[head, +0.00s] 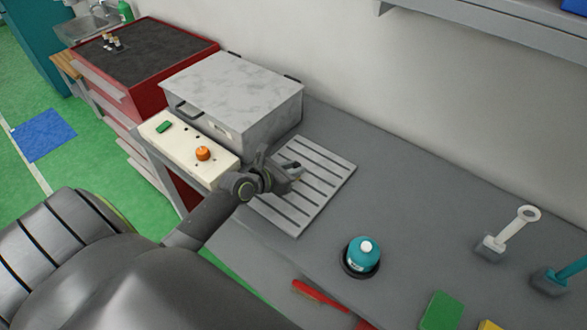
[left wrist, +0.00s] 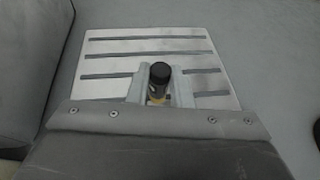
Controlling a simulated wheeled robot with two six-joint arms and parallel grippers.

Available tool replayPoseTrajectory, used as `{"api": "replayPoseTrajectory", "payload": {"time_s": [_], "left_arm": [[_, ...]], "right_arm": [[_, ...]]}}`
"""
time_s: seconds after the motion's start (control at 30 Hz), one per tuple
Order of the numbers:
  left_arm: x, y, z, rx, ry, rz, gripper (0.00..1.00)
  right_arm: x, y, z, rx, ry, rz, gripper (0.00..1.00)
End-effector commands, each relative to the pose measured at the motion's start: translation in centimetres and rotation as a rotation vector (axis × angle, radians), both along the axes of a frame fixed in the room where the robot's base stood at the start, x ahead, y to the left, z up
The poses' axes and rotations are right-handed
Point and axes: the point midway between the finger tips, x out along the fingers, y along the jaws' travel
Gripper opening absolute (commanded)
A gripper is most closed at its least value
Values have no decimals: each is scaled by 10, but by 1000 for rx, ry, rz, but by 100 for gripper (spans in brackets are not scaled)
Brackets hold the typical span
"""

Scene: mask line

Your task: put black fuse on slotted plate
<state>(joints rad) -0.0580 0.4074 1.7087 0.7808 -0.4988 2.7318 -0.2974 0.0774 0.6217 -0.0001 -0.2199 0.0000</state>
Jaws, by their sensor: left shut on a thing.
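The slotted plate (head: 322,178) is a light grey square with dark slots, lying on the grey bench beside the metal box. My left gripper (head: 293,172) is over the plate's left part in the head view. In the left wrist view its two fingers (left wrist: 158,86) are shut on the black fuse (left wrist: 160,74), which has a black cap and a yellowish lower part. The slotted plate (left wrist: 110,60) lies behind and below the fuse there. The fuse's lower end is hidden by the gripper, so I cannot tell whether it touches the plate. My right gripper is not in view.
A grey metal box (head: 235,85) and a cream panel with an orange knob (head: 203,153) stand left of the plate. A teal bottle (head: 364,252) stands in a dark round holder to the right. The bench between plate and bottle is clear.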

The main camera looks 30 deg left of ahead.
Motion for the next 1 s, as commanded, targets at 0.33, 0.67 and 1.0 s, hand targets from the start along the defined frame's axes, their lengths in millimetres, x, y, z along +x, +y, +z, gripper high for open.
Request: {"api": "replayPoseTrajectory", "payload": {"time_s": [0.33,0.67,1.0], "left_arm": [[0,0,-2,0,0,0,36],[0,0,-1,1,0,0,41],[-43,11,19,4,2,0,41]], "right_arm": [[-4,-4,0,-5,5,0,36],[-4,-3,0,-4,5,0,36],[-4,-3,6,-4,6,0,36]]}}
